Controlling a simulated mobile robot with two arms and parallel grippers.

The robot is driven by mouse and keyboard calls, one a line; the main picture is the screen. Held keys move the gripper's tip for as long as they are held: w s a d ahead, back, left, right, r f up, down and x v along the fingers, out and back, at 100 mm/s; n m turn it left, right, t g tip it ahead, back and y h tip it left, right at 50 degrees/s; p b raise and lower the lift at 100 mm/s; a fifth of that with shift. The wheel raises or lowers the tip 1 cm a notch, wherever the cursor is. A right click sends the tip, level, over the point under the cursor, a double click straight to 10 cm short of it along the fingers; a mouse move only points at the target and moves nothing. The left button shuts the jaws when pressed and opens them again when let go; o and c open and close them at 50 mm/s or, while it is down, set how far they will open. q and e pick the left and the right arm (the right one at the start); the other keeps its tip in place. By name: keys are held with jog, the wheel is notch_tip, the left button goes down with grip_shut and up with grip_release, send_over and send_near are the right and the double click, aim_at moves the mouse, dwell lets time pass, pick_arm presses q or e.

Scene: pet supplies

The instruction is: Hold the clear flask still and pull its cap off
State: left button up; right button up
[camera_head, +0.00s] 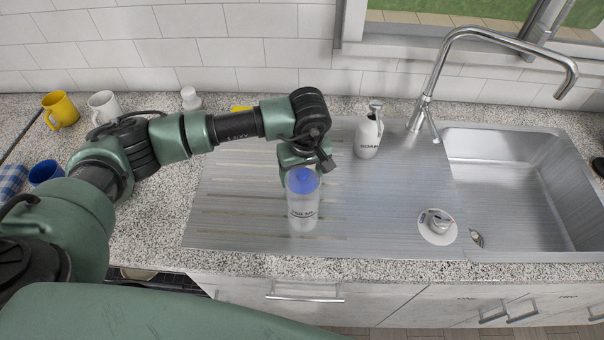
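The clear flask (303,212) stands upright on the ribbed steel drainboard, with dark lettering on its side. Its blue cap (303,181) is on top. My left gripper (303,163) is at the flask's upper part, just behind and above the cap. The flask and the gripper's own body hide most of its fingers, so I cannot tell whether they touch the flask or how far apart they are. My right gripper is not in view.
A white soap bottle (369,135) stands right of the flask. The steel sink (510,180) and its tap (440,85) are farther right. A yellow mug (60,109), a white mug (103,105) and a blue mug (45,172) are at the left.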

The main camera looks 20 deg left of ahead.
pick_arm(q)
jog(key=shift+f, duration=1.05)
jog(key=o, duration=1.6)
jog(key=shift+r, duration=0.1)
jog(key=shift+c, duration=0.2)
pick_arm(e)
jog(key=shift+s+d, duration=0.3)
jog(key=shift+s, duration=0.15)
pick_arm(q)
jog(key=shift+r, duration=0.1)
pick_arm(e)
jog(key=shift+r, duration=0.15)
